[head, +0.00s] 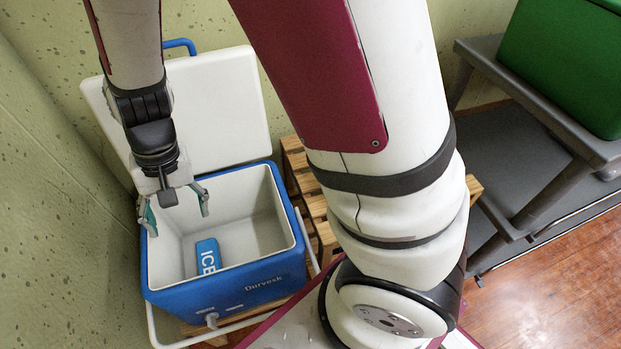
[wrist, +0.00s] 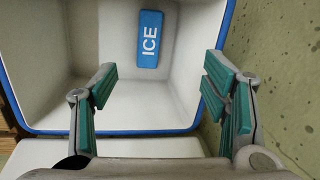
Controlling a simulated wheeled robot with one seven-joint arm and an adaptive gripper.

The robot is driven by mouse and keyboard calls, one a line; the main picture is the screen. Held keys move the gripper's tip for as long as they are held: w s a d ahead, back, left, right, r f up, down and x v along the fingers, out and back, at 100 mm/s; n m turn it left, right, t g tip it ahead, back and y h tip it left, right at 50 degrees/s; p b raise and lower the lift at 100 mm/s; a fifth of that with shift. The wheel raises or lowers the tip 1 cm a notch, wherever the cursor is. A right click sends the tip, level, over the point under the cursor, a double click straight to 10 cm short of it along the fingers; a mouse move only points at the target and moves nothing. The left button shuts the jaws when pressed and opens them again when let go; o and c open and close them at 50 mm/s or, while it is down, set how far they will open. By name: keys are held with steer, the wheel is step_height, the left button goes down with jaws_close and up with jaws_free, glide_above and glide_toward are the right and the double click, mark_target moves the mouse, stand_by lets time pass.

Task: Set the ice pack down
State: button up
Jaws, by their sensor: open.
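The blue ice pack (head: 208,256), marked "ICE" in white, lies on the floor of the open blue-and-white cooler (head: 225,289). It also shows in the wrist view (wrist: 150,40), flat on the white cooler floor and apart from my fingers. My gripper (head: 175,207) is open and empty, at the upper left part of the cooler's mouth, above the ice pack. Its green-padded fingers (wrist: 160,100) are spread wide in the wrist view. In the head view the ice pack's lower end is hidden by the cooler's front wall.
The cooler's white lid (head: 215,100) stands open behind it. The cooler rests on a slatted wooden pallet (head: 312,195). A speckled green wall (head: 50,200) is close on the left. A grey table (head: 540,105) with a green box (head: 570,60) stands at the right.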

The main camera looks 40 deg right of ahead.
steer(key=s+d+r+n, duration=0.1)
steer(key=s+d+r, duration=0.2)
steer(key=s+r, duration=0.3)
steer(key=s+d+r+n, duration=0.1)
steer(key=s+d+r, duration=0.25)
steer(key=r, duration=0.45)
steer(key=s+d+r+h, duration=0.1)
steer(key=s+d+r, duration=0.1)
steer(key=s+d, duration=0.2)
steer(key=s+d+r+h, duration=0.1)
steer(key=s+d+r, duration=0.2)
steer(key=s, duration=0.7)
steer(key=shift+s+d+n+t, duration=0.15)
steer(key=shift+d+n+t, duration=0.2)
steer(key=shift+d, duration=0.25)
steer(key=shift+r, duration=0.1)
step_height(320, 180, up, 30)
steer(key=t+p, duration=0.4)
steer(key=p, duration=2.4)
steer(key=shift+d+f, duration=0.2)
steer(key=shift+d, duration=0.1)
